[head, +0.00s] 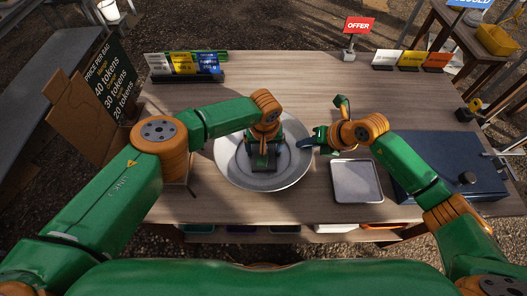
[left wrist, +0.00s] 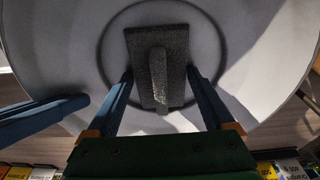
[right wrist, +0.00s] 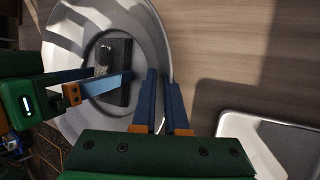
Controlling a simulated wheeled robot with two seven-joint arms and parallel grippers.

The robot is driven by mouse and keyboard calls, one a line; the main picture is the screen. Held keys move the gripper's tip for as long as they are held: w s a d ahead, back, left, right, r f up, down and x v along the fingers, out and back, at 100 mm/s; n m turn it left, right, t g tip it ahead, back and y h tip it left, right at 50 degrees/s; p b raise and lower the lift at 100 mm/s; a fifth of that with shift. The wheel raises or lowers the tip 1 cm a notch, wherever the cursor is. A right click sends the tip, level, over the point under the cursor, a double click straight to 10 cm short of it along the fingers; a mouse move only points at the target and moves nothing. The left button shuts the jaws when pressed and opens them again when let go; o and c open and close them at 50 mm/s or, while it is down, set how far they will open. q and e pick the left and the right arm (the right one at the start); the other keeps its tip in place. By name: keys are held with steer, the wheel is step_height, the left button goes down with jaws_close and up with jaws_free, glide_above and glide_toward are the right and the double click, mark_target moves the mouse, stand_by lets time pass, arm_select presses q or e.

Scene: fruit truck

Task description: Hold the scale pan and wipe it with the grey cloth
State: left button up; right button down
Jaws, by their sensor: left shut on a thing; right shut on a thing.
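The scale pan (head: 232,172) is a round, pale metal dish in the middle of the table. It fills much of the left wrist view (left wrist: 60,60) and shows at left in the right wrist view (right wrist: 75,120). The grey cloth (left wrist: 172,45) is a dark rectangular pad with a raised ridge, lying over the middle of the pan. My left gripper (left wrist: 160,80) is above the pan, with its fingers on either side of the cloth, shut on it. My right gripper (head: 306,143) is at the pan's right edge, its fingers (right wrist: 163,80) shut on the rim.
A shallow metal tray (head: 356,180) lies to the right of the pan, beside a dark blue case (head: 440,172). Card holders (head: 185,65) stand at the back left, and a red offer sign (head: 359,27) at the back. The table behind the pan is clear.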

arm_select(q)
steer(key=shift+w+a+f, duration=0.1)
steer(key=shift+w, duration=0.05)
arm_select(e)
steer(key=shift+s, duration=0.1)
arm_select(q)
steer(key=shift+s, duration=0.85)
arm_select(e)
steer(key=shift+d+f, duration=0.1)
steer(key=shift+f, duration=0.05)
arm_select(q)
steer(key=shift+w, duration=0.35)
step_height(320, 180, up, 10)
steer(key=shift+w, duration=0.1)
